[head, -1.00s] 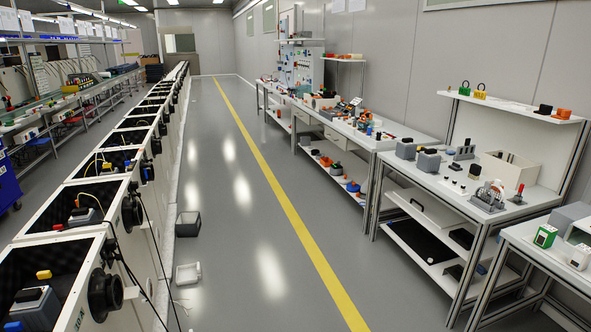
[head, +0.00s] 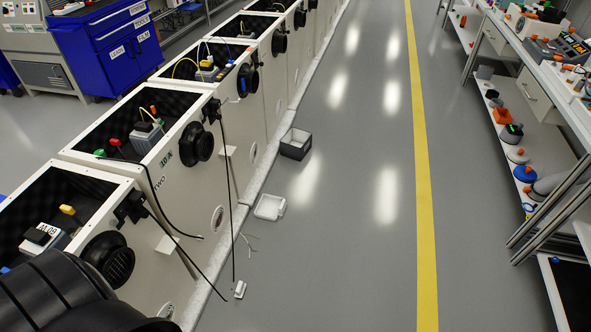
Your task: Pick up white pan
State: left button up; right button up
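A small white pan (head: 270,207) lies on the grey floor, close to the base of the cabinet row. It looks like a shallow rectangular dish, open side up. Neither gripper shows in the head view. A large black rounded shape at the bottom left looks like part of my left arm and covers some of the nearest cabinet.
A grey open box (head: 296,143) stands on the floor beyond the pan. Black cables hang from the cabinets (head: 176,148), and a small white piece (head: 240,289) lies nearby. The floor right of the pan is clear up to the yellow line (head: 424,190). Workbenches stand farther right.

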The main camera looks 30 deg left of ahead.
aim_at(270, 208)
jog(key=i+u, duration=0.15)
jog(key=i, duration=0.4)
jog(key=i+l+u, duration=0.2)
jog(key=i, duration=0.35)
